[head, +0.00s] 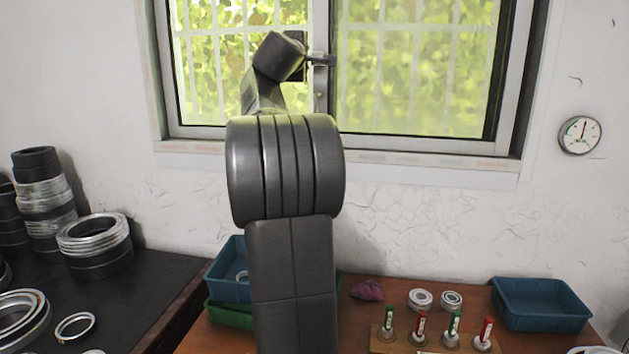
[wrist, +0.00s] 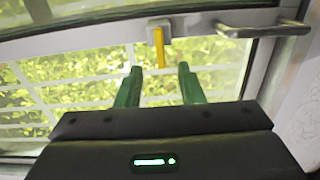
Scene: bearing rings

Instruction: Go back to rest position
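My arm rises in the middle of the head view, stretched up in front of the window (head: 420,70). My gripper (wrist: 159,68) shows in the wrist view with its two green fingers apart and nothing between them. The window frame and bars lie beyond the fingers. A yellow piece on a pale mount (wrist: 158,45) sits on the window frame just past the fingertips, apart from them. In the head view the arm's end is small and partly hidden by my own wrist, so the fingers cannot be made out there.
Below is a wooden table with a blue bin (head: 541,304) at right, bearing rings (head: 420,299), a purple cloth (head: 367,289) and several red and green upright pieces (head: 454,324). More bins stand partly behind my arm. Stacked rings (head: 95,244) cover the dark bench at left. A gauge (head: 580,134) hangs on the wall.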

